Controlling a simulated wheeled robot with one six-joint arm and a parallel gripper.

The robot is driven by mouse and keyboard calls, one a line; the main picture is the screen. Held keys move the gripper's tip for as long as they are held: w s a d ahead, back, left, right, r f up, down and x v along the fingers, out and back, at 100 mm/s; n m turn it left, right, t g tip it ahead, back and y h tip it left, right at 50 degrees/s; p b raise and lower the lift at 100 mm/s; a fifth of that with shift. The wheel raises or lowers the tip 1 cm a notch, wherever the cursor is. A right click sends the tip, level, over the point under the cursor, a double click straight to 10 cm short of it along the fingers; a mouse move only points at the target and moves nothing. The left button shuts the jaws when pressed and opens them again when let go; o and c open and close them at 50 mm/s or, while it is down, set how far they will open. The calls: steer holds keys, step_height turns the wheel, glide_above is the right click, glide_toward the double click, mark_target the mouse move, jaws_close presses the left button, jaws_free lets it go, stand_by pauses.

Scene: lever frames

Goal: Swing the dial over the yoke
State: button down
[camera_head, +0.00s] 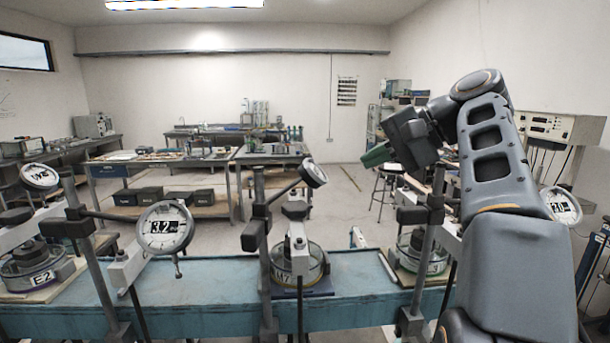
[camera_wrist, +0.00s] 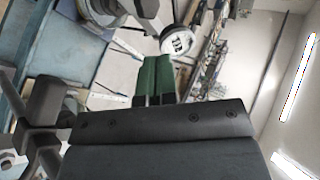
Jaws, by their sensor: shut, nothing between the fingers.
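Several lever frames stand along a blue bench, each with a post and a dial. Another dial (camera_head: 561,205) is at the far right, partly behind my arm. My gripper (camera_head: 377,155) is shut and empty, its green fingers high above the bench and apart from the dials. In the wrist view, the green fingers (camera_wrist: 154,78) are closed below a dial (camera_wrist: 176,38).
The blue bench (camera_head: 345,285) carries round cells, including one marked E2 (camera_head: 40,272). A dial marked W6 (camera_head: 39,176) is at far left. Upright posts, such as the middle post (camera_head: 262,230), crowd the bench. Floor beyond is partly open, with a stool (camera_head: 388,185).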

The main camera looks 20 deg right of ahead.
mark_target(318, 179)
steer(key=x, duration=1.2)
steer(key=shift+w+a+r, duration=0.1)
steer(key=shift+w+r, duration=0.15)
steer(key=shift+r, duration=0.15)
steer(key=shift+w+a+f, duration=0.1)
steer(key=shift+w+a, duration=0.55)
steer(key=shift+a, duration=0.1)
